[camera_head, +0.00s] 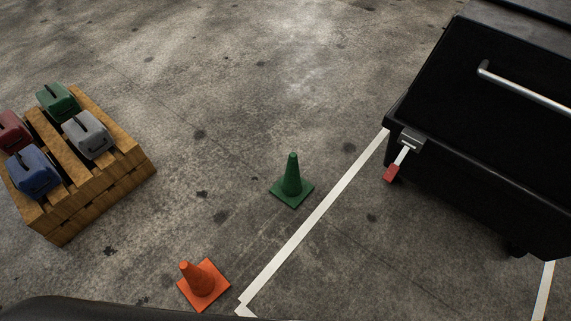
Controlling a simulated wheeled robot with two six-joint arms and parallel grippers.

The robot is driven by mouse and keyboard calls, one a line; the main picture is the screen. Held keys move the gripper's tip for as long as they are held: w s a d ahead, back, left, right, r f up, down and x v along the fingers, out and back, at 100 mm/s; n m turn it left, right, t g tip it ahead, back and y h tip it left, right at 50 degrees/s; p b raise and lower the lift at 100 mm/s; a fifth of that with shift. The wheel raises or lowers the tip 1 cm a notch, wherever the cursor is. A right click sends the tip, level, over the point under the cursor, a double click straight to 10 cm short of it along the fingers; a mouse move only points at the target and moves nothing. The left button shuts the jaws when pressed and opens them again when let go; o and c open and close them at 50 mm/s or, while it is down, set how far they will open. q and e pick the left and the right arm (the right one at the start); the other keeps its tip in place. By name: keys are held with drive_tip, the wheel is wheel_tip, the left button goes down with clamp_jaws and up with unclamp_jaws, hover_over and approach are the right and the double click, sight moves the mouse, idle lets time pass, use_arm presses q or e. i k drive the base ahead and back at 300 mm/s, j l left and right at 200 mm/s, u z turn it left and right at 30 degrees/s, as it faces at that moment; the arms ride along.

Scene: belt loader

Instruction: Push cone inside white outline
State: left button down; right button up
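A green cone (291,182) stands upright on the concrete floor near the middle of the view. It is just left of the long white line (318,223), apart from it and on its outer side. An orange cone (201,283) stands at the bottom, left of the line's near corner, also outside. The white outline runs from that corner up to the black cart, and another part (543,291) shows at the lower right. Neither of my grippers is in view.
A black cart (477,125) with a silver handle and a red-tipped lever (392,171) stands at the right. A wooden pallet (110,190) holding several coloured cases is at the left. Floor between pallet and green cone is clear. A dark edge (120,309) fills the bottom left.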

sight(291, 189)
drive_tip(key=i+u, duration=0.3)
drive_tip(key=i, duration=0.25)
drive_tip(key=i+l+u, duration=0.1)
drive_tip(key=i+u, duration=0.2)
drive_tip(key=i, duration=0.25)
drive_tip(key=i+l+u, duration=0.25)
drive_tip(key=i, duration=0.3)
drive_tip(key=i+j+u, duration=0.2)
drive_tip(key=i+u, duration=0.55)
drive_tip(key=i, duration=0.25)
drive_tip(key=i+l+u, duration=0.1)
drive_tip(key=i+u, duration=0.3)
drive_tip(key=i, duration=0.15)
drive_tip(key=i+z, duration=0.15)
drive_tip(key=z, duration=0.3)
drive_tip(key=i+j+z, duration=0.1)
drive_tip(key=z, duration=0.35)
drive_tip(key=i+j+z, duration=0.15)
drive_tip(key=z, duration=2.1)
